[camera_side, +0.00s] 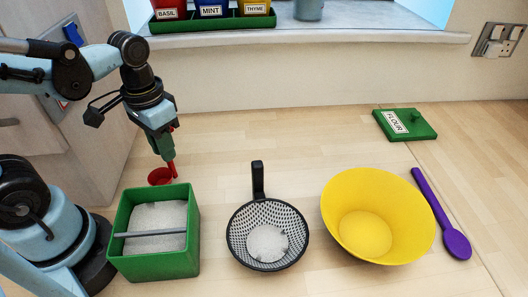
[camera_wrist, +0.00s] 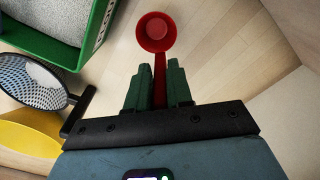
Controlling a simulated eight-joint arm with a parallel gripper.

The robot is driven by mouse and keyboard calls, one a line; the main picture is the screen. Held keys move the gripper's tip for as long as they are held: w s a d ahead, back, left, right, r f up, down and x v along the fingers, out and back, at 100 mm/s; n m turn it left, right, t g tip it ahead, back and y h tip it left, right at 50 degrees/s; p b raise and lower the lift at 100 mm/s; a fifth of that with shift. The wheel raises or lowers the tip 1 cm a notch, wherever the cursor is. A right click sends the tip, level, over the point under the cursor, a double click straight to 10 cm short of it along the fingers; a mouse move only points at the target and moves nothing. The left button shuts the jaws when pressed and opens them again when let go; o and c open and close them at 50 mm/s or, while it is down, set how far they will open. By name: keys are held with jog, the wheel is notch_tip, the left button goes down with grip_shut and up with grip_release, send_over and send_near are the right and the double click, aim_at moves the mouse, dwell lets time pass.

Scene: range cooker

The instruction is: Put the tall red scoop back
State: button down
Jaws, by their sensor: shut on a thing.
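The red scoop (camera_side: 160,176) hangs from my gripper (camera_side: 164,152), its handle upright and its cup at the bottom. In the wrist view the red scoop (camera_wrist: 155,32) extends from between the green fingers of my gripper (camera_wrist: 158,84), which are shut on its handle. The cup is just behind the green box (camera_side: 186,258), near the worktop. I cannot tell whether it touches the wood. The box holds white powder and has a grey bar across its top. The green lid labelled FLOUR (camera_side: 415,125) lies on the worktop at the back right.
A black-handled sieve (camera_side: 258,185) with some white powder in it stands right of the box. A yellow bowl (camera_side: 385,190) and a purple spoon (camera_side: 428,195) are farther right. The windowsill (camera_side: 300,40) holds a green rack (camera_side: 215,24) of spice jars. The worktop behind the sieve is clear.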

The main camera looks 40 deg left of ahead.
aim_at(169, 170)
jog(key=shift+f, duration=1.25)
jog(key=c, duration=1)
grip_release()
jog(key=shift+f, duration=0.1)
notch_tip(169, 170, up, 12)
jog(key=shift+w+d+f+t, duration=0.15)
jog(key=shift+w+f+t, duration=0.75)
jog(key=shift+t, duration=0.25)
jog(key=shift+w+d+f+t, duration=0.1)
jog(key=shift+w+f+t, duration=0.55)
jog(key=shift+w+t, duration=0.45)
jog(key=shift+w+d+f+t, duration=0.15)
jog(key=shift+w+f+t, duration=0.7)
jog(key=shift+t, duration=0.4)
